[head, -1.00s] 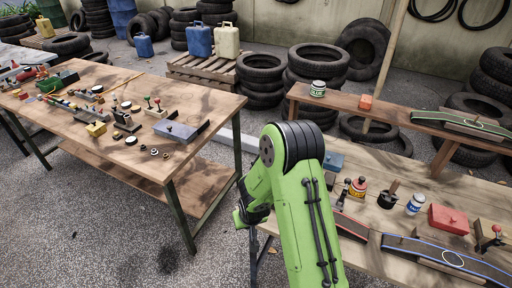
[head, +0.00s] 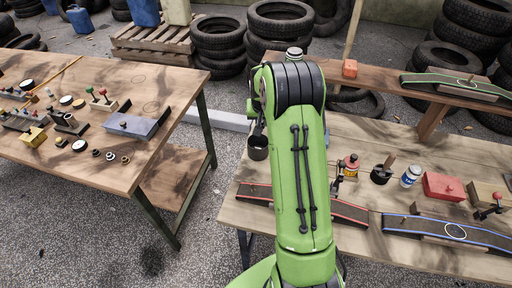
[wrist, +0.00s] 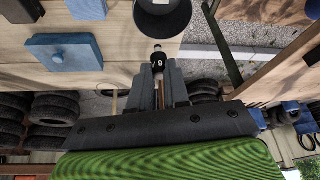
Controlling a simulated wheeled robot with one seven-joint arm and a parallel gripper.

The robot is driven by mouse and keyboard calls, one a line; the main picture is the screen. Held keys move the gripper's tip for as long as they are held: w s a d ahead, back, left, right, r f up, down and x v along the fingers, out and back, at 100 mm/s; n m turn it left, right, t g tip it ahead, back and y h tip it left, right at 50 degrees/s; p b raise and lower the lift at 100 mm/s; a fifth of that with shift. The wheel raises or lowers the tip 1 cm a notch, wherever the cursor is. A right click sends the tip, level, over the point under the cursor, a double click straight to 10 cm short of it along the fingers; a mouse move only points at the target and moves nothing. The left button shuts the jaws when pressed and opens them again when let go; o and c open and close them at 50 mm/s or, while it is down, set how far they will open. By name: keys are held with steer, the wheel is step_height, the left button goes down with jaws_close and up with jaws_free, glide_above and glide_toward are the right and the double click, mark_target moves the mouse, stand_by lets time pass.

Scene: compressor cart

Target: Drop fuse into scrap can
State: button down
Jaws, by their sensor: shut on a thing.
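The fuse (wrist: 158,62) is a small dark cylinder with a pale mark and a metal tip. My gripper (wrist: 161,88) is shut on it in the wrist view. A dark round can (wrist: 163,20), seemingly the scrap can, shows partly at the top of the wrist view, with its open mouth in sight. The fuse's tip appears close to the can's rim; I cannot tell whether it is over the mouth. In the head view the can (head: 258,148) stands at the left end of the right-hand bench, beside my arm, which hides my gripper and the fuse.
A blue-grey box (wrist: 65,50) with a knob sits near the can. The right bench (head: 345,242) also holds a red box (head: 443,187), small tins and curved tracks. The left table (head: 105,165) carries several parts. A gap of gravel floor lies between them.

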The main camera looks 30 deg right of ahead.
steer(key=shift+s+a+f, duration=0.1)
steer(key=shift+s+f, duration=0.1)
steer(key=shift+f, duration=0.2)
step_height(320, 180, down, 5)
steer(key=b, duration=0.3)
steer(key=shift+w+b, duration=0.1)
steer(key=shift+b, duration=0.3)
steer(key=c, duration=1)
jaws_free()
steer(key=shift+r, duration=0.1)
steer(key=p+v, duration=0.3)
steer(key=v, duration=1.2)
steer(key=shift+r, duration=0.35)
